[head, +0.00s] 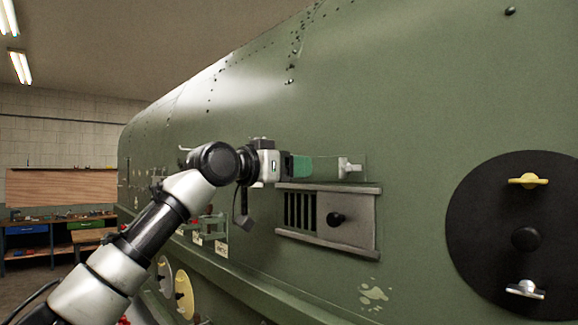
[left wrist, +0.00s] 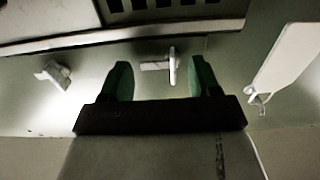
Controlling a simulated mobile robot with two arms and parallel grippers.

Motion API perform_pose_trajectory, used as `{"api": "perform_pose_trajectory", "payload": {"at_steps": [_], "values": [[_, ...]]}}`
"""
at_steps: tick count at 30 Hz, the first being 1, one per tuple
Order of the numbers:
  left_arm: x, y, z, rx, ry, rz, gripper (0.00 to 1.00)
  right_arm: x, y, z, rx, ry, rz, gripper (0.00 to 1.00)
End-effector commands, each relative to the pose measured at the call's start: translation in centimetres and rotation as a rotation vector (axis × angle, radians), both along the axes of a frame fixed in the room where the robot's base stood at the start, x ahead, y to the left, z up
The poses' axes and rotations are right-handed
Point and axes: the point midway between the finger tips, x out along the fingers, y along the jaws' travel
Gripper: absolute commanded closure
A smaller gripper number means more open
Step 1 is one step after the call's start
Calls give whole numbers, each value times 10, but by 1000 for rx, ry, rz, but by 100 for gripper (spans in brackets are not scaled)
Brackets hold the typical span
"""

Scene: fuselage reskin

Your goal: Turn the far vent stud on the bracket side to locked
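My left gripper (head: 300,167) reaches to the green fuselage side just above the slatted vent (head: 300,211). In the left wrist view its two green fingers (left wrist: 161,78) are apart. A small silver vent stud (left wrist: 172,66) with a thin wing stands in the gap between them, with space visible on both sides. In the head view this stud is hidden behind the gripper. A second silver stud (head: 350,168) sits to the right above the vent. It also shows at the left of the wrist view (left wrist: 54,75). A pale plate, perhaps the bracket (left wrist: 288,62), is beyond the other finger. My right gripper is out of view.
The vent has a sliding cover with a black knob (head: 336,219) between two rails. A round black panel (head: 515,235) with a yellow and a silver latch is at the right. A workbench (head: 50,230) stands at the far left.

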Motion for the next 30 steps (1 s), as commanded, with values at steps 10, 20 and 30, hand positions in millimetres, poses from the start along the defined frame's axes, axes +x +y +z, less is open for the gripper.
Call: {"api": "perform_pose_trajectory", "payload": {"at_steps": [10,20,30], "values": [[0,0,0,2,-2,0,81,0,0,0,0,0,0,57],[-1,-1,-3,150,-150,-2,81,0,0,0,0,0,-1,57],[-1,0,-3,176,-177,1,81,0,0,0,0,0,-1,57]]}}
